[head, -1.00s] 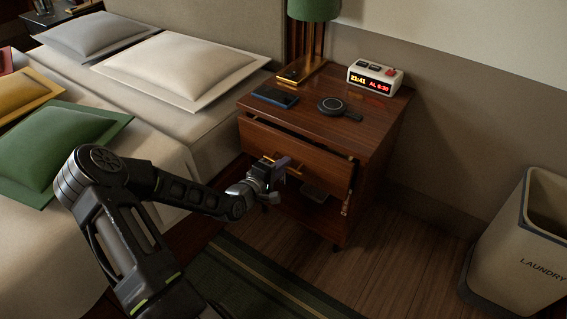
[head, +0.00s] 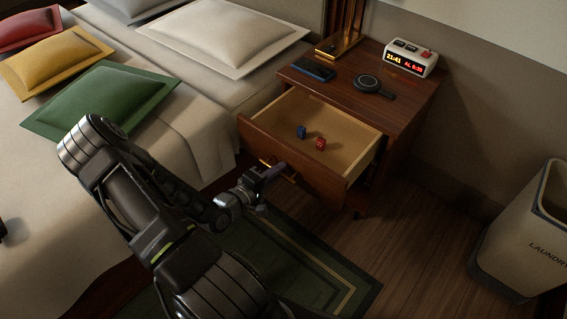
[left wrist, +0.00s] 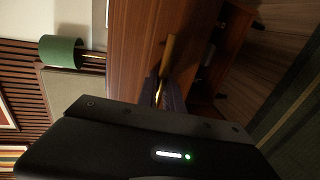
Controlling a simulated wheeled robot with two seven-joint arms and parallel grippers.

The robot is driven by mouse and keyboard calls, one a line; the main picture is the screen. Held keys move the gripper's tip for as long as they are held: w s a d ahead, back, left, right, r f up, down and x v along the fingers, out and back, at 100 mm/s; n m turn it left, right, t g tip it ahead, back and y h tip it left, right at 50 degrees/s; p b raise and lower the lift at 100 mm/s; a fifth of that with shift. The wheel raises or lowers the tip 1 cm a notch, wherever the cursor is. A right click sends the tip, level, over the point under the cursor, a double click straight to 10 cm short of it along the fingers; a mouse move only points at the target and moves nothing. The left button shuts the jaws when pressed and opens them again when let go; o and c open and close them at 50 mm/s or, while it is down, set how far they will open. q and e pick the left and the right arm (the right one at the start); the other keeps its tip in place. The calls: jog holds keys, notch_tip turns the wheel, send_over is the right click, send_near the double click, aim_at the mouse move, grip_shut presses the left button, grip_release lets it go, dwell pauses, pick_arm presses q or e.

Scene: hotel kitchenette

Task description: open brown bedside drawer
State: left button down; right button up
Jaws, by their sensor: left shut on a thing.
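The brown bedside drawer (head: 300,165) is pulled well out of the wooden nightstand (head: 405,112). A blue die (head: 301,131) and a red die (head: 320,143) lie on its pale bottom. My left gripper (head: 271,174) is at the drawer's front, shut on the brass handle (head: 290,176). The handle also shows in the left wrist view (left wrist: 168,58), running to the gripper fingers (left wrist: 163,95); the dark wrist body hides the lower part of that view.
The bed (head: 185,130) is at left. A laundry bin (head: 520,235) stands at right. A green rug (head: 310,255) covers floor before the drawer.

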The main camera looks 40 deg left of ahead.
pick_arm(q)
jog(key=c, duration=1.5)
grip_release()
jog(key=p+v, duration=0.1)
jog(key=v, duration=0.6)
jog(key=shift+s+p, duration=0.35)
jog(key=shift+s, duration=0.05)
